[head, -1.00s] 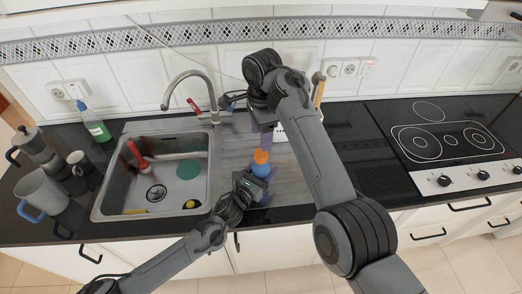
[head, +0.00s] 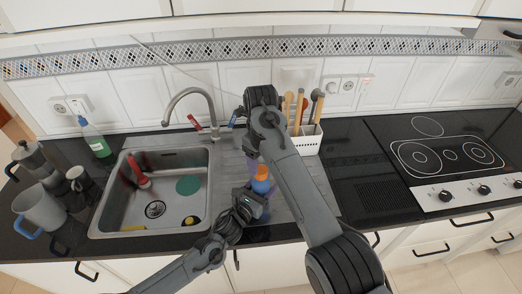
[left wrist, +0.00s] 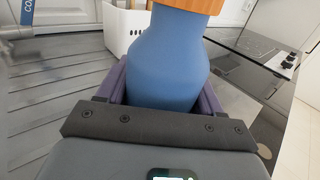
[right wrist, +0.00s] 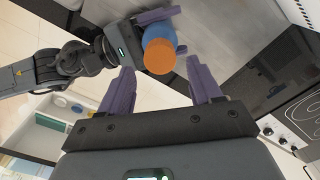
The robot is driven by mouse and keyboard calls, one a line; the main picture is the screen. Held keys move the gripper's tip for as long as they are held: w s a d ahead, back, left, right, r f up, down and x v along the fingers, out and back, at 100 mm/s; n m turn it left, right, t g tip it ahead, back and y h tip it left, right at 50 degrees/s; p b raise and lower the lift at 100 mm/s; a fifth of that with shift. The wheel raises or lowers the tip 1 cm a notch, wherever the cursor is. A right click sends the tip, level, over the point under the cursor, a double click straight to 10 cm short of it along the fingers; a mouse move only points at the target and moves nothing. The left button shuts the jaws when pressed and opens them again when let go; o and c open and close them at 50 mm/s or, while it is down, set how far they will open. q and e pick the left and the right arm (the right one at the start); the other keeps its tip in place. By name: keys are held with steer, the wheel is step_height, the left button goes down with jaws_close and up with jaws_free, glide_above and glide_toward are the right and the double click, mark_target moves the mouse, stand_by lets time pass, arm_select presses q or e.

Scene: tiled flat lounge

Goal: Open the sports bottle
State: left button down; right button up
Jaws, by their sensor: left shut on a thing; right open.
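The sports bottle (head: 261,186) has a blue body and an orange lid (head: 262,171). It is over the ribbed drainboard beside the sink. My left gripper (head: 256,197) is shut on the blue body, with its purple fingers on either side in the left wrist view (left wrist: 165,72). The orange lid is at the top edge there, partly cut off. In the right wrist view the lid (right wrist: 160,57) is seen from above. My right gripper (right wrist: 162,78) is open and empty, its two fingers pointing towards the lid, which appears just beyond the fingertips. The lid is on the bottle.
The sink (head: 125,209) is on the left, holding a red-handled brush and a green disc. A white utensil holder (head: 307,142) stands behind the bottle, close to my right arm. The hob (head: 445,157) is on the right. Mugs and a moka pot (head: 35,160) stand far left.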

mark_target(261, 169)
steer(key=shift+f, duration=2.25)
